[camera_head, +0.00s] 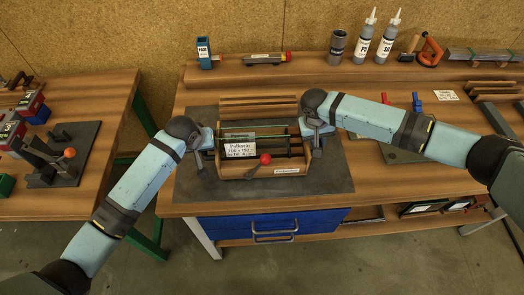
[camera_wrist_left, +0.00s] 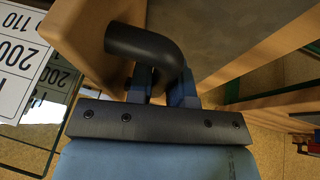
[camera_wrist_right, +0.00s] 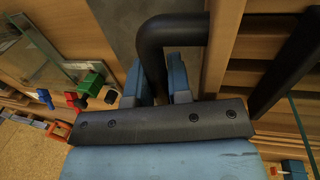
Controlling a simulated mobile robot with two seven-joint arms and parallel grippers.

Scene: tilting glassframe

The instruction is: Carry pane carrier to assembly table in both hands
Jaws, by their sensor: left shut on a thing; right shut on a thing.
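The pane carrier (camera_head: 292,172) is a wooden box with dark bars, a white label and glass edges showing inside. It is over the dark mat (camera_head: 331,184) on the assembly table; I cannot tell whether it touches the mat. My left gripper (camera_head: 203,150) is shut on the black handle at the carrier's left end, and this handle (camera_wrist_left: 145,42) fills the left wrist view. My right gripper (camera_head: 316,138) is shut on the handle at its right end, and that handle (camera_wrist_right: 170,30) shows in the right wrist view. A lever with a red ball (camera_head: 265,159) is at the carrier's front.
A second table (camera_head: 95,90) stands at the left with a dark fixture (camera_head: 65,165) and bins. A back shelf (camera_head: 300,72) holds bottles (camera_head: 388,40), a cup and tools. Blue drawers (camera_head: 270,224) are below the front edge. Clamps (camera_head: 416,102) lie at the right.

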